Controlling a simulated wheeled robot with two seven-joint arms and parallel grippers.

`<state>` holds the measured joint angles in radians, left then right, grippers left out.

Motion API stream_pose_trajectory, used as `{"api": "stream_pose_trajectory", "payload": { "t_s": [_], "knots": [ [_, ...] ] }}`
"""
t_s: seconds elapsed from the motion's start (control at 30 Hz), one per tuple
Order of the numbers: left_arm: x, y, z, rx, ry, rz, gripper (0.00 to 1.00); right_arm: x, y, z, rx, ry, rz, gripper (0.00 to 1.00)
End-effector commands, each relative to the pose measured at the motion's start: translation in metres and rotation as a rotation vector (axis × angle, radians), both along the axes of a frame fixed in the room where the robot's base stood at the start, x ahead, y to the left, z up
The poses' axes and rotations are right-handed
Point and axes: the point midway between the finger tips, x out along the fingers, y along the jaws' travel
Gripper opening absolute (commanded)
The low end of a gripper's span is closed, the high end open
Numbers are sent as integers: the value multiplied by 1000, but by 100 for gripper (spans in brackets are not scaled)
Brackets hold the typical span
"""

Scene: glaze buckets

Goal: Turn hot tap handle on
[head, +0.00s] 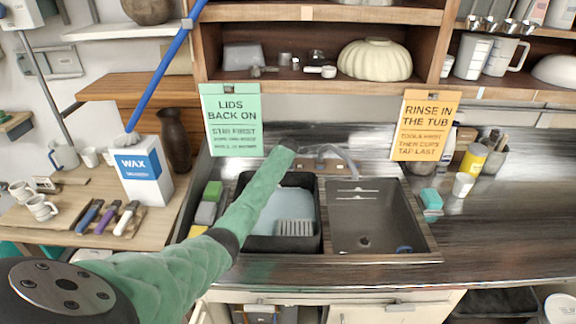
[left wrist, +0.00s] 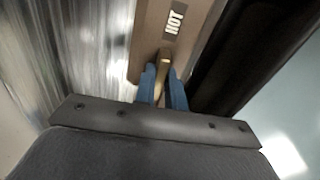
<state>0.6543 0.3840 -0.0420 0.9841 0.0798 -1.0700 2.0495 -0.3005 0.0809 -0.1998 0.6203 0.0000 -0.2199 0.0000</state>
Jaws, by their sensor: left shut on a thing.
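The hot tap handle (left wrist: 165,58) is a small brass-coloured lever in the left wrist view, beside a white HOT label (left wrist: 174,21) on a tan plate (left wrist: 148,35). My left gripper (left wrist: 162,71) has its two blue fingers on either side of the handle and is shut on it. In the head view my green-sleeved left arm (head: 255,200) reaches across the black tub to the back of the sink. It hides the handle and the gripper there. The grey tap spout (head: 343,157) shows just right of the arm's end. My right gripper is not in view.
A black tub (head: 315,225) holding pale blue stuff and a brush stands under my arm. The grey sink basin (head: 375,222) is to its right. A green LIDS sign (head: 232,120) and an orange RINSE sign (head: 425,125) hang above. The right counter (head: 490,225) is mostly clear.

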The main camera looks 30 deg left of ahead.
Motion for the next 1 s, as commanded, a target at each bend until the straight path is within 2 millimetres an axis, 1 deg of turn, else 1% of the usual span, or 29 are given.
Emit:
{"api": "stream_pose_trajectory", "payload": {
  "t_s": [0.03, 0.27, 0.53, 0.57, 0.63, 0.7, 1.0],
  "knots": [
    [0, -1, -3, -13, -7, 18, 0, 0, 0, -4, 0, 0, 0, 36],
    [1, -2, -4, -98, -58, 148, 0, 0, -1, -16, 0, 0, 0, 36],
    [1, -2, -4, -227, -137, 352, 0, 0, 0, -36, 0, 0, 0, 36],
    [1, -2, -5, -242, -145, 376, 0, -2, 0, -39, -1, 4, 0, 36],
    [1, -1, -4, -275, -165, 429, 0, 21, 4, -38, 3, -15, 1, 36],
    [1, -1, -4, -309, -186, 482, 0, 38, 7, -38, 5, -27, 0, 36],
    [2, 0, -4, -451, -273, 708, 0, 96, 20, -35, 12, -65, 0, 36]
  ]
}}
